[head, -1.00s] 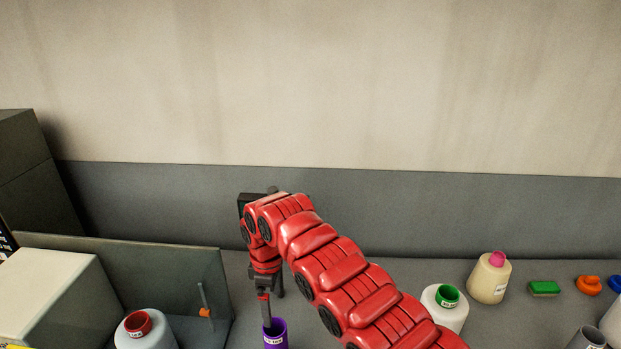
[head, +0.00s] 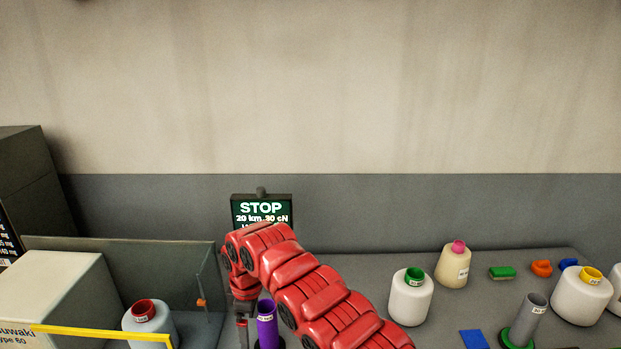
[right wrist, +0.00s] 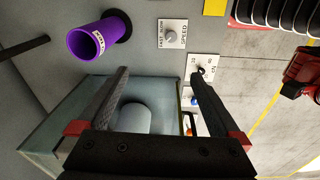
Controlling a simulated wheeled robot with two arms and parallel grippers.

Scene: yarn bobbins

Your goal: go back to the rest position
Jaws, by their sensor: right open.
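My right arm, red and segmented, reaches in from the lower right in the head view. Its gripper (head: 243,335) points down just left of the purple tube (head: 267,327), its lower end cut off by the frame. In the right wrist view the gripper (right wrist: 160,75) is open, with nothing between its fingers. The purple tube (right wrist: 88,42) stands apart from the fingers there, on a dark round base. My left gripper is not in view.
A grey-walled enclosure (head: 120,255) with a red-topped bobbin (head: 148,320) is at left, beside a yellow bar (head: 95,335). A STOP display (head: 262,206) stands behind my arm. White bobbin (head: 410,300), cream bobbin (head: 453,268) and grey tube (head: 530,315) stand at right. A speed knob (right wrist: 171,34) is near the gripper.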

